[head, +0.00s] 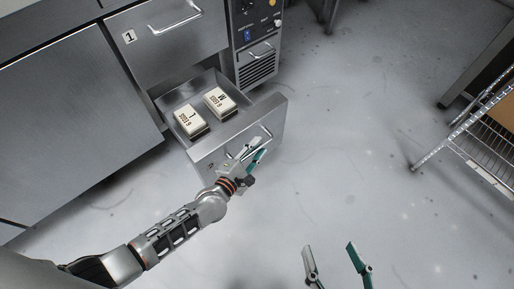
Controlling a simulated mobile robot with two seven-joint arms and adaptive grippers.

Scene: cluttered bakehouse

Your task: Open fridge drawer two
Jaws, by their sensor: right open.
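The lower fridge drawer (279,109) stands pulled out below the drawer marked 1. Its front carries a bar handle (268,132) and a small mark at the left that I cannot read. Two pale egg boxes lie inside, one left (189,121) and one right (219,101). My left gripper (254,150) is at the front of this drawer, with its fingers at the handle. Whether they are closed around the bar is too small to tell. My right gripper (334,256) is open and empty above the floor at the bottom, well apart from the drawer.
The upper drawer (170,45) marked 1 is shut and has its own handle. A control panel (257,22) with a vent grille is right of it. A wire rack (465,125) stands at the right. The floor between the drawer and the rack is clear.

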